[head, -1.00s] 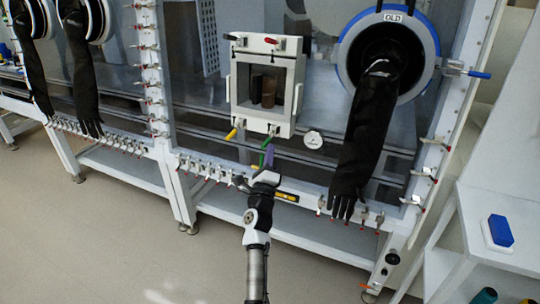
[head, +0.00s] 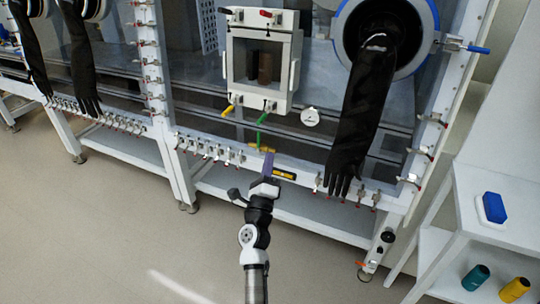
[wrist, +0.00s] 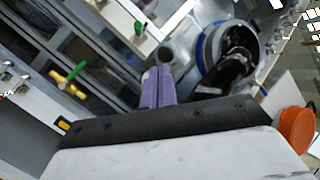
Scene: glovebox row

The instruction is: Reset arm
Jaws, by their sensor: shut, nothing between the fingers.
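My gripper (head: 268,158) points up and away from me at the end of my arm, in front of the glovebox's lower frame. Its purple fingers are shut together and hold nothing. The fingers also show in the wrist view (wrist: 158,85), upright and side by side above the dark wrist edge. In the head view the fingertips appear just below a green-handled valve (head: 262,122). Whether they touch the frame behind them cannot be told.
A small white-framed pass-through (head: 295,75) is above my gripper. A black glove (head: 362,110) hangs to its right. Several small valves (head: 210,150) line the frame at left. A white side table (head: 465,215) with a blue-topped block stands at right. The floor (head: 110,235) at left is clear.

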